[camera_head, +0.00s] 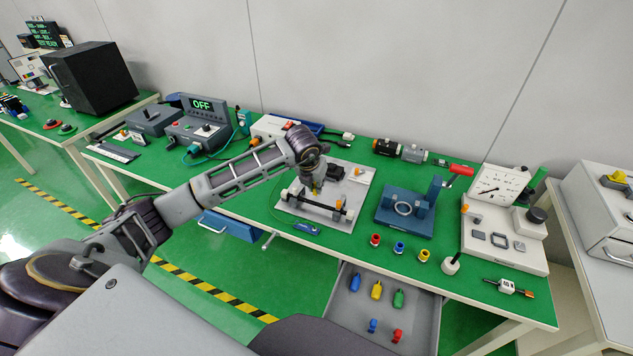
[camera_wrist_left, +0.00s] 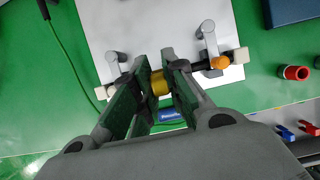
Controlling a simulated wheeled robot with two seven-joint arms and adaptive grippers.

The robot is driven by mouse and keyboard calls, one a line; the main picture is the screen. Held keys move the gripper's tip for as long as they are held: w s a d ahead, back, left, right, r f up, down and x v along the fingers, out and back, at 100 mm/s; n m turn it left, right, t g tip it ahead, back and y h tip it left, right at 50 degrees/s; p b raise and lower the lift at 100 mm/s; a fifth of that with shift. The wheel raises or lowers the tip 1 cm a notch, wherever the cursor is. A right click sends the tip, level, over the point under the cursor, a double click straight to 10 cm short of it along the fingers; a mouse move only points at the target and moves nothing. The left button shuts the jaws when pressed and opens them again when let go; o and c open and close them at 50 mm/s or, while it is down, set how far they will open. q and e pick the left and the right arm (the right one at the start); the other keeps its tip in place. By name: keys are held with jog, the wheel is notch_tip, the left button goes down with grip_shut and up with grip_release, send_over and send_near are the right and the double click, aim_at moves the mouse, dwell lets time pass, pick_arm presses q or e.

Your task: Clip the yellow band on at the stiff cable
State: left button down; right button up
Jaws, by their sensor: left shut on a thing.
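The yellow band (camera_wrist_left: 159,83) is between the fingers of my left gripper (camera_wrist_left: 155,62), which is shut on it. In the head view the left gripper (camera_head: 314,186) hangs over the white plate (camera_head: 358,180), and only a little yellow shows there. The stiff cable (camera_wrist_left: 201,66) is a dark rod held across two grey posts on the plate; it also shows in the head view (camera_head: 322,206). The band is in line with the cable, between the posts. The fingers hide whether it is around the cable or just above it. An orange band (camera_wrist_left: 220,62) sits near the right post.
An open drawer (camera_head: 345,318) below the front edge holds several coloured clips. Red, blue and yellow rings (camera_head: 398,247) stand right of the plate. A blue fixture (camera_head: 405,207) is beyond them. A blue tool (camera_head: 307,228) lies in front of the plate.

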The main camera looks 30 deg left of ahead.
pick_arm(q)
jog(key=shift+f, duration=0.55)
jog(key=shift+f+b, duration=0.6)
jog(key=shift+b, duration=0.1)
jog(key=shift+a+f+b, duration=0.1)
jog(key=shift+f+b, duration=0.3)
jog(key=shift+f, duration=0.2)
pick_arm(e)
jog(key=d+f, duration=0.1)
jog(key=w+d+f, duration=0.1)
jog(key=shift+w+d+f, duration=0.1)
jog(key=shift+d+f, duration=0.05)
jog(key=shift+f, duration=0.15)
dwell(0.3)
